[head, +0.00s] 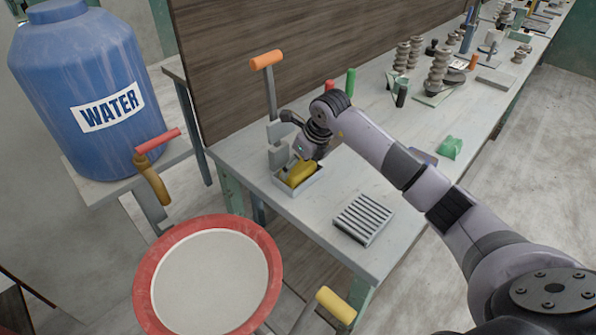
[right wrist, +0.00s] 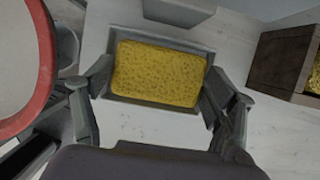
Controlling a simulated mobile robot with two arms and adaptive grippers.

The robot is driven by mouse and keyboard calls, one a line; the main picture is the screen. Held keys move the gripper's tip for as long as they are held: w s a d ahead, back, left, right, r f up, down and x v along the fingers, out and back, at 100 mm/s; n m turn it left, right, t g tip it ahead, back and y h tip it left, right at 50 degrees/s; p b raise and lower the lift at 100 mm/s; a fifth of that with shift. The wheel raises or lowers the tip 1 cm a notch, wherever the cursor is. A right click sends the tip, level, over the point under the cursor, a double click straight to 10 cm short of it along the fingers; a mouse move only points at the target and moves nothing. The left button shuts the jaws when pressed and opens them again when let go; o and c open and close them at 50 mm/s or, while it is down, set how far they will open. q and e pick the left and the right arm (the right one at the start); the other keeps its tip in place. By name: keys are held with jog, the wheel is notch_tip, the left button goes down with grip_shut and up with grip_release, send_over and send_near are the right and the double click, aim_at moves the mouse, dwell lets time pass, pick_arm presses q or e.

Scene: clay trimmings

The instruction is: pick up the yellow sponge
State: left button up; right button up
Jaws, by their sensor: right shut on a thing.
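The yellow sponge (head: 298,173) lies in a small grey tray (head: 308,187) near the table's left corner. My right gripper (head: 297,163) reaches down over the tray from above and is shut on the sponge. In the right wrist view the sponge (right wrist: 158,74) fills the space between the two fingers of my right gripper (right wrist: 158,88), which stand at its left and right ends. The grey tray's rim (right wrist: 165,30) shows around the sponge. My left gripper is not in view.
A ribbed grey rack (head: 362,219) stands on the table (head: 330,250) right of the tray. An orange-handled upright tool (head: 267,62) stands behind it. A red-rimmed basin (head: 210,280) and a blue water barrel (head: 85,90) are at the left.

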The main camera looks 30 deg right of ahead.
jog(key=c, duration=0.4)
jog(key=shift+o, duration=0.2)
